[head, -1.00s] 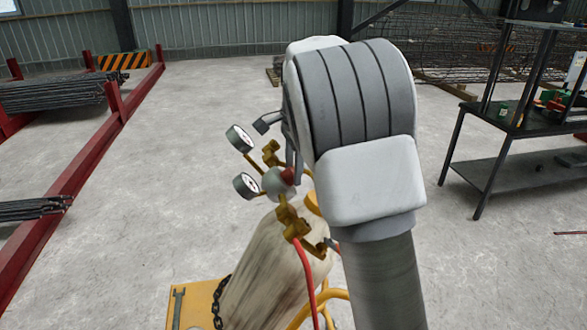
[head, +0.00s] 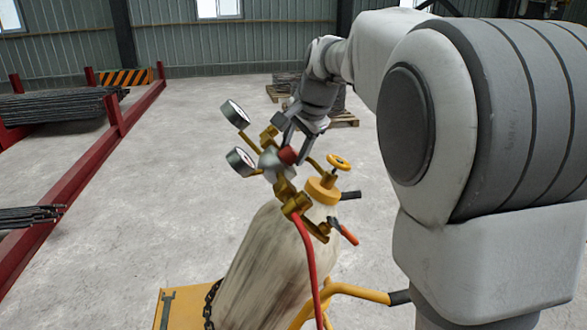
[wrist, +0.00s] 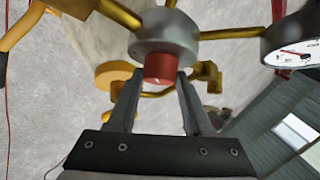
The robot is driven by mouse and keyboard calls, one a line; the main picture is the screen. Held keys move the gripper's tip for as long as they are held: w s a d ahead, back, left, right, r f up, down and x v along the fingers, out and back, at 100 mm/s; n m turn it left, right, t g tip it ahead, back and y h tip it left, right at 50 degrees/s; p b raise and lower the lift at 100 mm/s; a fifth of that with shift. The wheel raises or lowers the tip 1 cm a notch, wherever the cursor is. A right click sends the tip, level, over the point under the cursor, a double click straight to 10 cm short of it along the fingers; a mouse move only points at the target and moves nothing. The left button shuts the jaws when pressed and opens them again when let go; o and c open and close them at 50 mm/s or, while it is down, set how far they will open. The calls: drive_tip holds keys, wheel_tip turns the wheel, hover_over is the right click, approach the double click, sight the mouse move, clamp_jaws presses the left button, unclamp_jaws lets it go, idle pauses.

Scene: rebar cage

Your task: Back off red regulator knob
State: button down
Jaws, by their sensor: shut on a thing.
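The red regulator knob (head: 288,155) sticks out from the round grey regulator body (head: 271,160) on top of a pale, worn gas cylinder (head: 262,260). In the wrist view the red knob (wrist: 160,68) is between my fingertips, below the regulator body (wrist: 166,32). My gripper (head: 294,142) reaches it from above and behind in the head view. In the wrist view my gripper (wrist: 156,80) is shut on the knob, one finger on each side. The fingers hide part of the knob's sides.
Two dial gauges (head: 235,114) (head: 241,161) stand out to the left of the regulator. A yellow valve wheel (head: 338,162) and a red hose (head: 308,262) are close by. The cylinder stands on a yellow cart (head: 184,305). A red rack (head: 70,182) is at left; open floor lies between.

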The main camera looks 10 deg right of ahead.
drive_tip(key=n+t+y+b, duration=0.1)
drive_tip(key=b, duration=0.3)
drive_tip(key=f+n+t+y+b, duration=0.1)
drive_tip(key=n+b, duration=0.1)
drive_tip(key=b, duration=0.3)
drive_tip(key=shift+s+d+f+t, duration=0.15)
drive_tip(key=shift+d+t, duration=0.05)
drive_tip(key=shift+t, duration=0.2)
drive_tip(key=n+t+y+b, duration=0.1)
drive_tip(key=n+y+b, duration=0.1)
drive_tip(key=b, duration=0.6)
drive_tip(key=shift+d+f+n+t, duration=0.1)
drive_tip(key=shift+n+t, duration=0.2)
drive_tip(key=shift+n, duration=0.4)
drive_tip(key=n+y+b, duration=0.3)
drive_tip(key=b, duration=0.3)
drive_tip(key=shift+d+t, duration=0.1)
drive_tip(key=shift+t, duration=0.3)
drive_tip(key=shift+n+y+b, duration=0.6)
drive_tip(key=shift+n+b, duration=0.1)
drive_tip(key=shift+b, duration=0.2)
drive_tip(key=shift+r, duration=0.25)
drive_tip(key=shift+c, duration=1.6)
unclamp_jaws()
